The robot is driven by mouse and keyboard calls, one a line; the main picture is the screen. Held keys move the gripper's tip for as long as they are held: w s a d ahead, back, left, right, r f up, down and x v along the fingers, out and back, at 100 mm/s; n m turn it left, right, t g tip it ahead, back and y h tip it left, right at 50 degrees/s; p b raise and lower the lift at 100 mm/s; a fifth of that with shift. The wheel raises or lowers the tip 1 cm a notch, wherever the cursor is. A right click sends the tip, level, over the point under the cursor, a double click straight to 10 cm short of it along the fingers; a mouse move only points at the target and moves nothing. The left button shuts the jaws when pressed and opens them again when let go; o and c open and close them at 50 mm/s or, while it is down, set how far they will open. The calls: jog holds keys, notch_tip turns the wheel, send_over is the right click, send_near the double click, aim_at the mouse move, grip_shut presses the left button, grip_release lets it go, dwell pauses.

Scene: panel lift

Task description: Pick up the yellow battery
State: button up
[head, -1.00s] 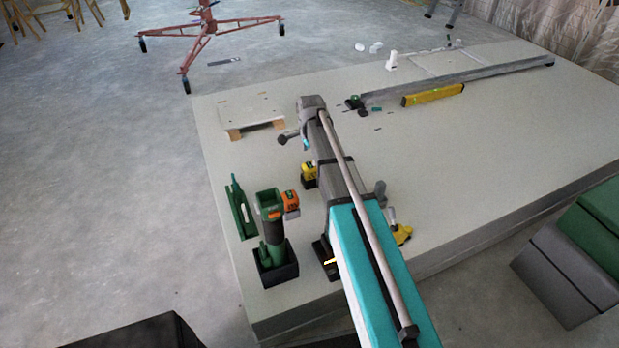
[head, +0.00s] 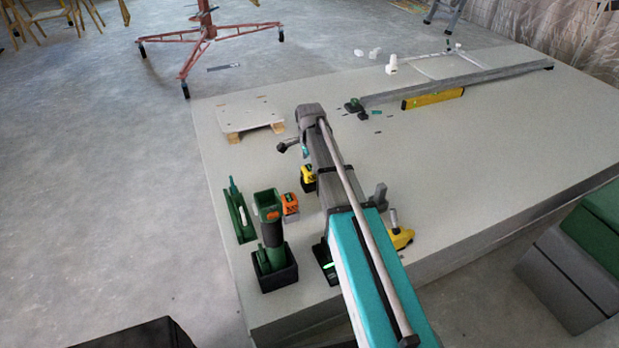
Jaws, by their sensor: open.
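The yellow battery (head: 308,175), yellow on top and black below, stands upright on the table just left of my arm, which hides part of its right side. My gripper (head: 289,146) shows small and dark at the far end of my arm, beyond the battery in the picture. It is open and apart from the battery, with nothing seen in it.
An orange battery (head: 290,203) stands close by, beside a green tool in a black holder (head: 276,270). A long green tool (head: 239,212) lies left. A small pallet (head: 250,116) lies beyond. A yellow tool (head: 401,238) and a green-lit black device (head: 328,268) flank my arm.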

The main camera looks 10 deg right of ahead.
aim_at(309, 168)
jog(key=shift+w+f+b, duration=0.15)
jog(key=shift+f+b, duration=1.8)
jog(key=shift+f, duration=0.2)
jog(key=c, duration=1.2)
jog(key=shift+r, duration=0.2)
notch_tip(309, 168, up, 3)
jog(key=p, duration=0.3)
jog(key=shift+f, duration=0.1)
jog(key=s+r+p, duration=1)
jog(key=s, duration=0.4)
jog(key=shift+f, duration=0.1)
